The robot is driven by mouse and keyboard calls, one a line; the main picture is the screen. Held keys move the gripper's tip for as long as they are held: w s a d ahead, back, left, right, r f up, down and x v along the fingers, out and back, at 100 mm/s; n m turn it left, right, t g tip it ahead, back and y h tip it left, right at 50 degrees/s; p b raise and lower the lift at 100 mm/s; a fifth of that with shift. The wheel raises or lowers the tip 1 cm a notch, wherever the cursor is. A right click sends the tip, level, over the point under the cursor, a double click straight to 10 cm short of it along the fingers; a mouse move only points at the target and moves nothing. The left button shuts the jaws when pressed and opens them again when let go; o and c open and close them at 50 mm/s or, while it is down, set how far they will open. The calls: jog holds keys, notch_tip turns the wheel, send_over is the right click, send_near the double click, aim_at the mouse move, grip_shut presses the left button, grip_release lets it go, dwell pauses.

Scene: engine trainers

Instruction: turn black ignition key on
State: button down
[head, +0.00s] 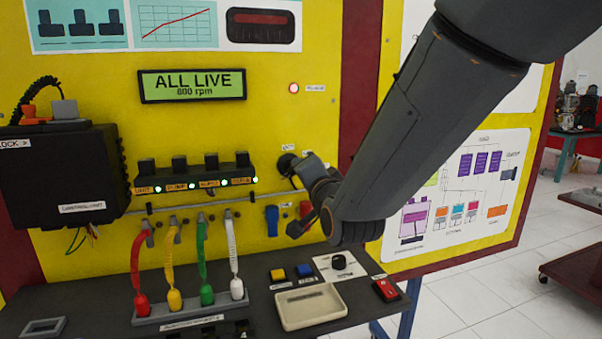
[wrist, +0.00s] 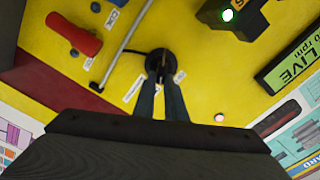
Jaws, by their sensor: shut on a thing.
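The black ignition key sits in a round black switch (head: 287,163) on the yellow panel, right of the row of green lights. In the wrist view the round switch (wrist: 160,62) is straight ahead, and my gripper (wrist: 163,78) has its two fingers closed at its centre. My gripper (head: 302,170) also shows in the head view, up against the switch. It is shut on the key, which is mostly hidden between the fingers, so its exact angle is hard to tell. The display (head: 192,85) reads "ALL LIVE" and "800 rpm".
A lit red lamp (head: 294,88) is above the switch. A black box (head: 62,175) is at the left. Below are colored leads, a beige tray (head: 310,306), a black knob (head: 339,262) and a red switch (head: 385,290). A thin metal rod (wrist: 122,42) runs near the switch.

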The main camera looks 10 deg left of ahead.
dwell(0.4)
jog(key=c, duration=1.8)
grip_release()
jog(key=b+v, duration=0.1)
jog(key=v, duration=0.7)
